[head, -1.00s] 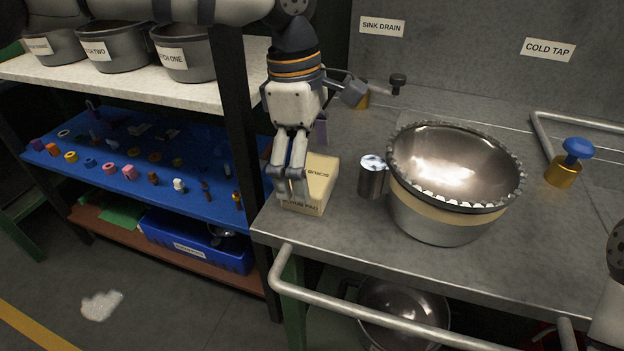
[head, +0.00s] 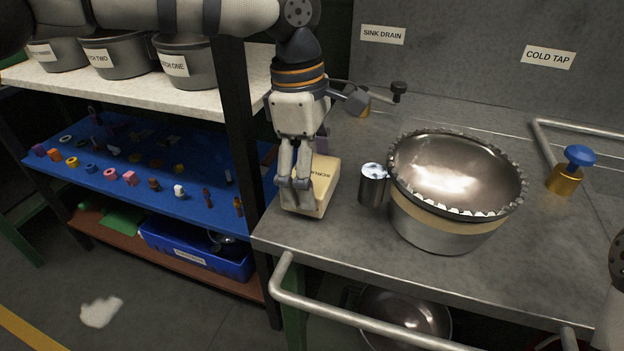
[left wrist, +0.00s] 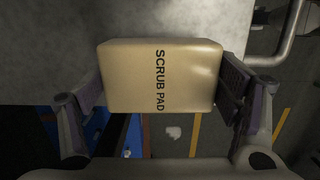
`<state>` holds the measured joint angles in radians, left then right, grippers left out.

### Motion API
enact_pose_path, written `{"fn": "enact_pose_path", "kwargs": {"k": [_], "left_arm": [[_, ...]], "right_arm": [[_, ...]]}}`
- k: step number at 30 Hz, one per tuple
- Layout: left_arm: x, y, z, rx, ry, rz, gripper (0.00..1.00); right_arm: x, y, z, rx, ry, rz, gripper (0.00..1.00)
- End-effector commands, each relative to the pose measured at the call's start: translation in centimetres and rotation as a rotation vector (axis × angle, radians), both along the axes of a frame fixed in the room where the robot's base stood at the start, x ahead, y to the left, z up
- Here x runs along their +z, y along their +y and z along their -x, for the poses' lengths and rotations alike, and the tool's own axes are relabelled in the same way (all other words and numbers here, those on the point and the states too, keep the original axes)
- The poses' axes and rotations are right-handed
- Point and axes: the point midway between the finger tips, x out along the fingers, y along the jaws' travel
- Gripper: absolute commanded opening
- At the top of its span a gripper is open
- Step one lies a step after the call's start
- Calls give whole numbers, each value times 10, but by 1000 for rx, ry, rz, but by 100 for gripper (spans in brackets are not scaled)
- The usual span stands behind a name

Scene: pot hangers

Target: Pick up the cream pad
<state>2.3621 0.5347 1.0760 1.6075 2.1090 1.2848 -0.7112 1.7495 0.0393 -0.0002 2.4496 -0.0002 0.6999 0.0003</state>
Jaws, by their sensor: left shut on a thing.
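The cream pad (head: 322,186) is a box-shaped block at the left end of the grey metal counter. In the left wrist view the cream pad (left wrist: 160,76) bears the words SCRUB PAD and spans the space between my fingers. My left gripper (head: 296,184) reaches down from above and is shut on the pad. In the left wrist view my left gripper (left wrist: 162,90) has one finger pad at each end of it. The pad's left side is partly hidden by the fingers. I cannot tell whether its underside touches the counter. My right gripper does not show.
A small metal cylinder (head: 372,185) stands right of the pad, beside a large steel bowl (head: 445,225). A rail (head: 370,322) runs along the counter front. A dark post (head: 240,130) and a blue shelf (head: 130,192) lie left. A blue-topped tap (head: 572,170) stands far right.

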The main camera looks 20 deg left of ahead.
Motion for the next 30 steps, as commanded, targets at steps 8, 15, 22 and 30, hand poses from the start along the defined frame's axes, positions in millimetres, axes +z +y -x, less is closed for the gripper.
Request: {"fn": "enact_pose_path", "kwargs": {"k": [8, 15, 22, 30], "left_arm": [[76, -7, 44, -5, -20, 2, 59], [110, -17, 111, -5, -18, 1, 59], [115, -21, 137, -2, -1, 2, 59], [116, -22, 139, -1, 0, 2, 59]], "right_arm": [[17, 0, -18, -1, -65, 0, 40], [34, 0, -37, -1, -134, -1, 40], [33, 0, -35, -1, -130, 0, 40], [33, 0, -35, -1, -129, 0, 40]]}}
